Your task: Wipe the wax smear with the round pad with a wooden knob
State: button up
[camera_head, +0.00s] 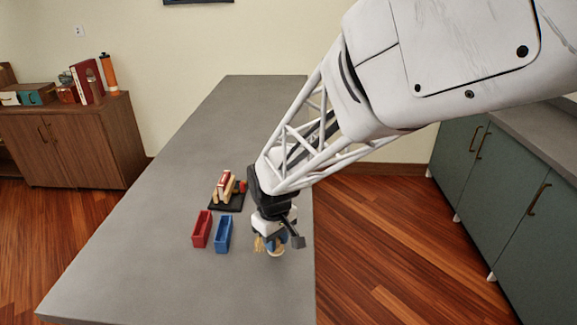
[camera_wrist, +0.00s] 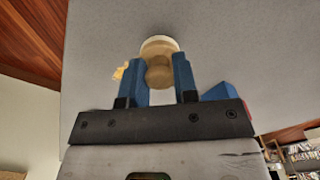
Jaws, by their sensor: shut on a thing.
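My gripper (camera_head: 270,241) is low over the grey table near its right edge. In the wrist view, the two blue fingers of my gripper (camera_wrist: 159,66) are shut on the wooden knob of the round pad (camera_wrist: 158,45). The pale rim of the round pad (camera_head: 276,254) shows just below the fingers in the head view. The yellowish wax smear (camera_head: 259,243) lies on the table just left of the pad, partly hidden by the gripper. It also shows in the wrist view as a yellow patch (camera_wrist: 119,72) beside the left finger. I cannot tell whether the pad touches the table.
A blue bin (camera_head: 223,235) and a red bin (camera_head: 201,229) stand left of my gripper on the grey table (camera_head: 150,285). Behind them is a black tray (camera_head: 228,207) with wooden and red pieces. The table's front left is clear.

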aim_at(259, 255)
jog(key=shift+f, duration=0.45)
jog(key=shift+w+f, duration=0.3)
jog(key=shift+w, duration=0.15)
jog(key=shift+c, duration=0.2)
jog(key=shift+w+f, duration=0.25)
jog(key=shift+w, duration=0.5)
jog(key=shift+w+f, duration=0.2)
jog(key=shift+w, duration=0.55)
jog(key=shift+w+r, duration=0.2)
jog(key=shift+w, duration=0.15)
jog(key=shift+w+f, duration=0.1)
jog(key=shift+w, duration=1.4)
jog(key=shift+w+r, duration=0.2)
jog(key=shift+w, duration=0.2)
jog(key=shift+w+f, duration=0.1)
jog(key=shift+w, duration=1)
jog(key=shift+s+a, duration=0.1)
jog(key=shift+a, duration=0.95)
jog(key=shift+s+f, duration=0.1)
jog(key=shift+s, duration=5.15)
jog(key=shift+a, duration=1.15)
jog(key=shift+w+d, duration=0.1)
jog(key=shift+w, duration=5.75)
jog(key=shift+s+r, duration=0.1)
jog(key=shift+r, duration=3.95)
